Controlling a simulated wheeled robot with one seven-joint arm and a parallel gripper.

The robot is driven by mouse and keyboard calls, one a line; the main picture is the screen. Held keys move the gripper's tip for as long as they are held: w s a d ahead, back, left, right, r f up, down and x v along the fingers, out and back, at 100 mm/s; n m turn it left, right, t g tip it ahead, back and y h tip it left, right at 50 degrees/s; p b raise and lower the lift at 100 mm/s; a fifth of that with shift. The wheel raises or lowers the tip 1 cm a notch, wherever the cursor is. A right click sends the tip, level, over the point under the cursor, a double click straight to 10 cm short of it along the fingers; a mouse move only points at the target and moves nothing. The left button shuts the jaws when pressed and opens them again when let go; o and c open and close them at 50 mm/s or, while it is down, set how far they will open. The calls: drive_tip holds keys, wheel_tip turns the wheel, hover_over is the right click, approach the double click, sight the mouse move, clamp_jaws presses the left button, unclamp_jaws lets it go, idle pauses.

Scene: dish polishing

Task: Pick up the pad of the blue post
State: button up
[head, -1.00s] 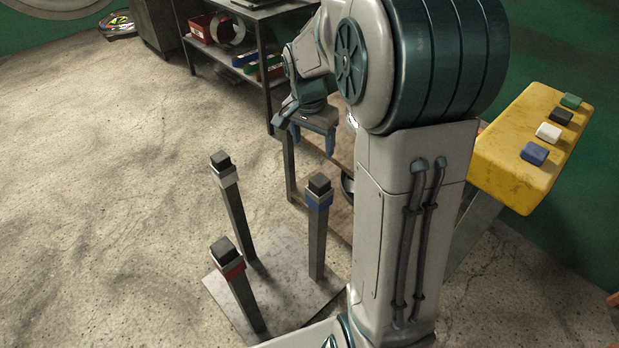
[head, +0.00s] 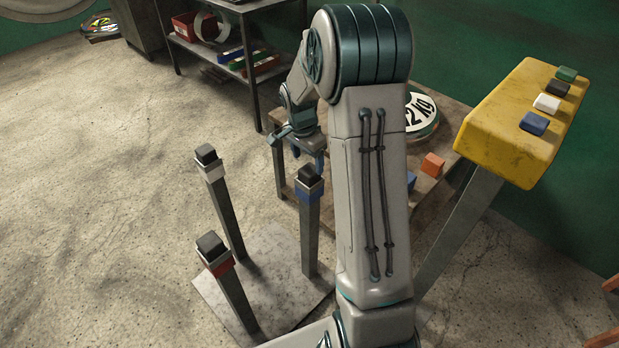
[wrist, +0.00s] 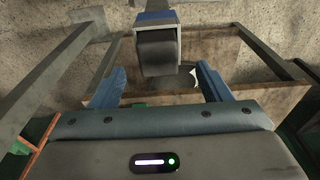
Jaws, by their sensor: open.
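The blue post (head: 309,230) stands upright on a grey base plate (head: 265,293), with a blue band (head: 309,186) near its top. Its dark square pad (head: 309,173) sits on top. My gripper (head: 308,160) is open just behind the blue post's top in the head view. In the wrist view the pad (wrist: 158,50) shows ahead of my open gripper (wrist: 162,68), roughly centred between the blue fingers. I cannot tell how far the pad is from the fingertips; no contact shows. My arm hides part of the area right of the post.
A white-banded post (head: 220,195) and a red-banded post (head: 228,285) with dark pads share the plate. A yellow panel (head: 495,120) with coloured blocks stands right. Floor left is clear.

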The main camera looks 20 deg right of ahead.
sight(309, 169)
drive_tip(key=f, duration=0.5)
drive_tip(key=shift+d+b, duration=0.3)
drive_tip(key=shift+b, duration=0.1)
drive_tip(key=c, duration=1.2)
drive_tip(key=shift+o, duration=0.2)
